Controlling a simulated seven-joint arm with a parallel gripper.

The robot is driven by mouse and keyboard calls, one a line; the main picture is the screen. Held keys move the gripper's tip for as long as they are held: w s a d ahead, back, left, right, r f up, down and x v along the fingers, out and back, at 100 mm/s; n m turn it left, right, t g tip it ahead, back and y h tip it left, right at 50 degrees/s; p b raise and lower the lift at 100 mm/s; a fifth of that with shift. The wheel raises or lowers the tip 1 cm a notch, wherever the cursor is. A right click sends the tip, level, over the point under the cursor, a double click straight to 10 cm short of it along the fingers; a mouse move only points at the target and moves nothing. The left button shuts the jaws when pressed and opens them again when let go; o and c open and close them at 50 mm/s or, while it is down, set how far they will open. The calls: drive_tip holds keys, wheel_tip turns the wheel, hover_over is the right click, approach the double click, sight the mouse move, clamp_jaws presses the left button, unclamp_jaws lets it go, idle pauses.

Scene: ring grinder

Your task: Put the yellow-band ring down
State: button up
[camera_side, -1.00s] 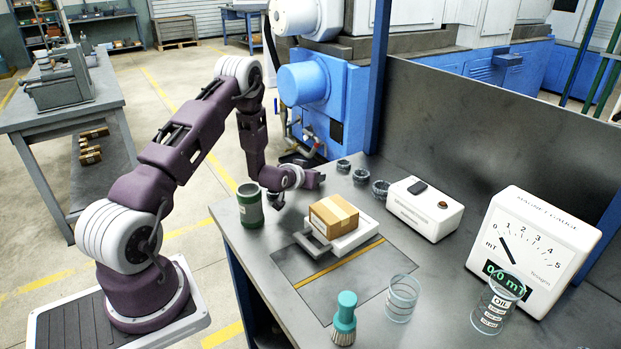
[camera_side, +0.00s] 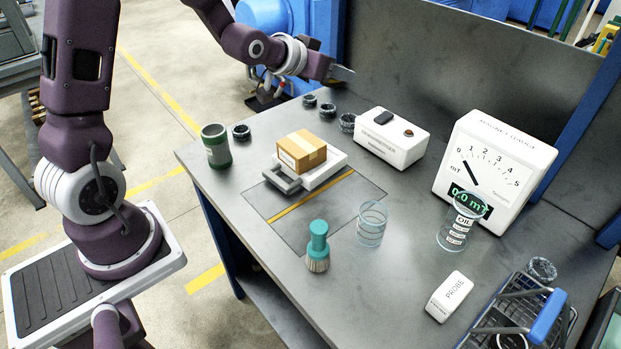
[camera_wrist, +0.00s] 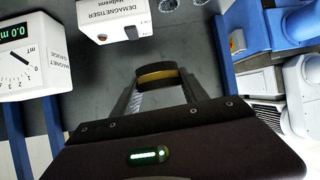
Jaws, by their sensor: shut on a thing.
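My gripper (camera_side: 342,75) is raised over the back of the bench, near the row of dark rings. In the wrist view, my gripper (camera_wrist: 160,82) is shut on the yellow-band ring (camera_wrist: 157,74), which sits between the two fingers. Dark rings stand on the bench: a left one (camera_side: 241,131) beside the green can, then a back one (camera_side: 310,101), a middle one (camera_side: 328,109) and a right one (camera_side: 347,122) by the demagnetiser.
The demagnetiser (camera_side: 391,143) and gauge (camera_side: 490,175) stand at the back right. A cardboard box (camera_side: 302,152) sits on a white-grey fixture (camera_side: 330,172).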

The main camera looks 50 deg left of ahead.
drive_tip(key=s+d+m+h, duration=0.4)
drive_tip(key=s+d+m, duration=0.1)
drive_tip(key=s, duration=0.4)
drive_tip(key=shift+s+d+r+g+h, duration=0.2)
drive_tip(key=shift+d+g+h, duration=0.1)
drive_tip(key=shift+h, duration=0.1)
drive_tip(key=w+d+m+g+h, duration=0.1)
drive_tip(key=d+m, duration=0.1)
drive_tip(key=d, duration=0.1)
drive_tip(key=w+d+m+g+h, duration=0.1)
drive_tip(key=d+h, duration=0.1)
drive_tip(key=d, duration=0.2)
drive_tip(key=w+d+m+g+h, duration=0.1)
drive_tip(key=d+m+h, duration=0.1)
drive_tip(key=d, duration=0.1)
drive_tip(key=shift+w+d+r+m, duration=0.1)
drive_tip(key=shift+w+d+m, duration=0.1)
drive_tip(key=shift+w+m, duration=0.15)
drive_tip(key=m+g, duration=1.8)
hover_over(389, 318)
wheel_tip(389, 318, down, 14)
drive_tip(key=shift+m, duration=0.25)
drive_tip(key=shift+f, duration=3.35)
drive_tip(key=shift+f, duration=0.6)
